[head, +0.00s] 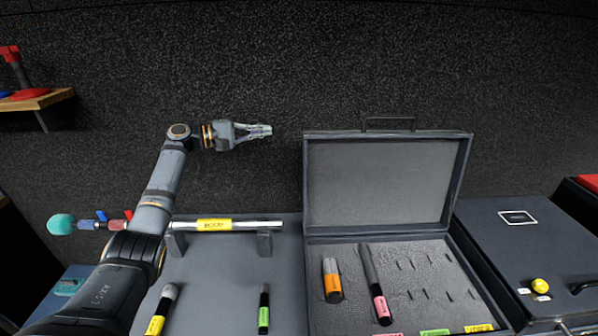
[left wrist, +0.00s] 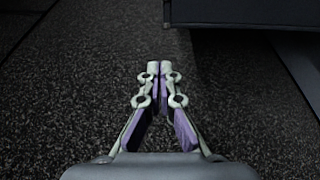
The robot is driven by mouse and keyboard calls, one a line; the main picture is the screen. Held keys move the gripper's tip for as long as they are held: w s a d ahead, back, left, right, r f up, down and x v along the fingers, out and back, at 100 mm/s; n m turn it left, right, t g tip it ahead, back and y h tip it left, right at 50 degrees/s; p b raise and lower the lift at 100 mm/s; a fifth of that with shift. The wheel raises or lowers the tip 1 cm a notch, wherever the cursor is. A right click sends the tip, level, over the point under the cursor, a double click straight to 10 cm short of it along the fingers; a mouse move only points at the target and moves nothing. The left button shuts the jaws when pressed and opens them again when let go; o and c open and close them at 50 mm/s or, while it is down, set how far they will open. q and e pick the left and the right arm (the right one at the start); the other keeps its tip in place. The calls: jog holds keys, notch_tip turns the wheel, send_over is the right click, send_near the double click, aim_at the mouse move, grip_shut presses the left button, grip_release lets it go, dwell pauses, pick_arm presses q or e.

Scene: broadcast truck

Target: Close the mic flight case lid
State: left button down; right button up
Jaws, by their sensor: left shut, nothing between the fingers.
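The mic flight case stands open on the worktop, its lid (head: 385,180) raised upright with a handle on its top edge. The case base (head: 420,262) has a grey foam insert holding an orange-banded mic (head: 331,280) and a pink-banded mic (head: 375,285); other slots look empty. My left gripper (head: 262,131) is shut and empty, up against the dark wall backdrop, left of the lid's top left corner and apart from it. The left wrist view shows its closed fingers (left wrist: 159,70), with a dark edge, perhaps the lid (left wrist: 245,12), at top right. My right gripper is not in view.
A boom tube with a yellow label (head: 215,225) rests on a stand left of the case. Yellow-banded (head: 160,312) and green-banded (head: 264,310) mics lie on the worktop in front. A closed dark case (head: 520,250) stands at right. A wooden shelf (head: 45,100) is at upper left.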

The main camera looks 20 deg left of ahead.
pick_arm(q)
notch_tip(320, 180, down, 11)
jog(key=w+b, duration=0.2)
jog(key=b, duration=0.7)
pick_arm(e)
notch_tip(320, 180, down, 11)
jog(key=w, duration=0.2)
pick_arm(q)
jog(key=w+d+p, duration=0.2)
jog(key=d+p, duration=0.2)
jog(key=d, duration=0.5)
jog(key=shift+w+r+p, duration=0.2)
jog(key=shift+p, duration=0.2)
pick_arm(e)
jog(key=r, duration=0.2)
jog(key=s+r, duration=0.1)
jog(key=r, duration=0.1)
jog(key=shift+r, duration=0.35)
